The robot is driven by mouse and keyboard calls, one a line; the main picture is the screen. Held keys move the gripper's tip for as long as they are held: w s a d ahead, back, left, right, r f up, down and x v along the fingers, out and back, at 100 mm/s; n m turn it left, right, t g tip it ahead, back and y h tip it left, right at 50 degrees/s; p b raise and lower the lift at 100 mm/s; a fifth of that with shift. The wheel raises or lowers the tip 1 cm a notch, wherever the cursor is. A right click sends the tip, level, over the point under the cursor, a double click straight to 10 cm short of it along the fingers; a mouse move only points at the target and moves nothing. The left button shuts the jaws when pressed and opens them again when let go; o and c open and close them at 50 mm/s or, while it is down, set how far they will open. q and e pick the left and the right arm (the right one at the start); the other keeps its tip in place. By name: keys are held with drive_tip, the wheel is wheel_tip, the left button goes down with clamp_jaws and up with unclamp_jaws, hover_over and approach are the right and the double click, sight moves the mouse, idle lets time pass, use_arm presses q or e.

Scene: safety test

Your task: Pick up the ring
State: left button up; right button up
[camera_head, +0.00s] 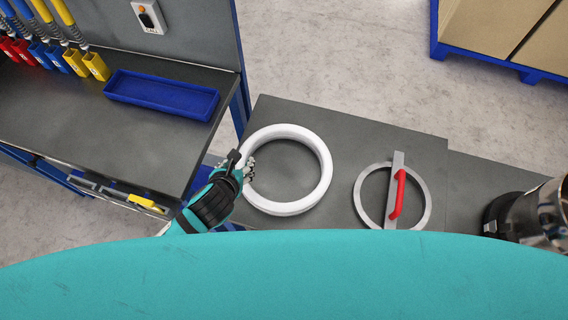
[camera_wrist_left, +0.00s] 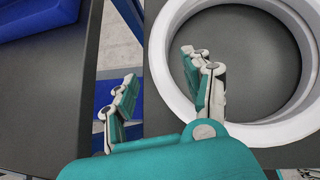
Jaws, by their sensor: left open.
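A thick white ring (camera_head: 326,170) lies flat on a dark grey tabletop in the middle of the head view. In the left wrist view the white ring (camera_wrist_left: 158,60) fills the upper right. My left gripper (camera_head: 243,167) is at the ring's left side, open. In the left wrist view the open left gripper (camera_wrist_left: 160,88) has one finger outside the ring and the other over its inside, with the ring wall between them. Contact cannot be told. My right gripper is not in view.
A metal ring with a crossbar and red handle (camera_head: 398,195) lies to the right. A shiny metal cylinder (camera_head: 540,215) stands at the far right. At left, a workbench (camera_head: 60,110) holds a blue tray (camera_head: 160,94). The grey tabletop (camera_head: 385,140) is clear between the two rings.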

sight(243, 160)
use_arm(q)
drive_tip(key=shift+x, duration=3.05)
drive_tip(key=shift+s+d, duration=0.1)
drive_tip(key=shift+d, duration=0.05)
drive_tip(key=shift+c, duration=0.3)
clamp_jaws()
